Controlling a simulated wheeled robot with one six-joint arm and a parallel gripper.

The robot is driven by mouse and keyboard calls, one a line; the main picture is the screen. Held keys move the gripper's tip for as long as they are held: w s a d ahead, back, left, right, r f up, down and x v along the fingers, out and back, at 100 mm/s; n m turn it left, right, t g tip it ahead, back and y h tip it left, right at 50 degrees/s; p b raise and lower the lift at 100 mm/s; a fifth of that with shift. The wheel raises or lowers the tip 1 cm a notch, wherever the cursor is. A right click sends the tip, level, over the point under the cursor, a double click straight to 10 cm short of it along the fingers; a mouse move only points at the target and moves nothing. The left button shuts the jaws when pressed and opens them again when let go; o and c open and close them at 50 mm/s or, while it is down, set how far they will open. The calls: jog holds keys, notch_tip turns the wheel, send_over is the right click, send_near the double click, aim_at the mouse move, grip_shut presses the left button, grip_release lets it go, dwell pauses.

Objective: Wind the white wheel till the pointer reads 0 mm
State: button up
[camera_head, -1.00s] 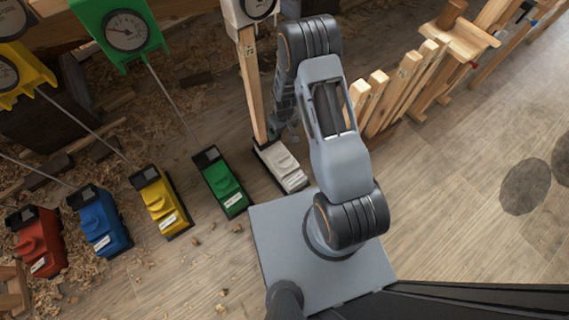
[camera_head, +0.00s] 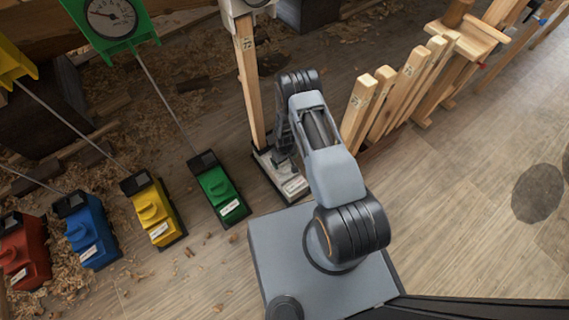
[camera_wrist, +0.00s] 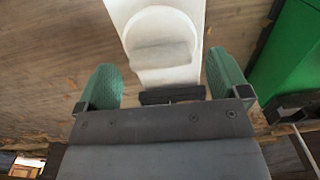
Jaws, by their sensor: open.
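The white wheel (camera_wrist: 162,28) is a round raised knob with a ridge, on top of a white block (camera_wrist: 180,72) in the wrist view. In the head view the white block (camera_head: 293,188) stands on the floor, partly hidden by my arm. My gripper (camera_wrist: 163,62) is open, its green-padded fingers apart to either side of the block's near end. I see nothing between the fingers gripped, and cannot tell the height gap. The white gauge (camera_head: 243,6) above the wooden post is cut off by the top edge, so its pointer reading is hidden.
Green (camera_head: 219,193), yellow (camera_head: 153,208), blue (camera_head: 92,236) and red (camera_head: 25,250) blocks stand in a row to the left. A green gauge (camera_head: 112,18) hangs above. Wooden planks (camera_head: 385,100) lean to the right. Open floor lies at far right.

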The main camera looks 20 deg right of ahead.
jog(key=shift+f, duration=1.05)
jog(key=c, duration=0.9)
jog(key=shift+c, duration=0.2)
jog(key=shift+m+b, duration=0.3)
jog(key=shift+b, duration=0.05)
jog(key=m+b, duration=0.1)
jog(key=m, duration=0.3)
jog(key=shift+m, duration=0.4)
jog(key=m+b, duration=0.1)
jog(key=m, duration=0.4)
jog(key=shift+m, duration=0.6)
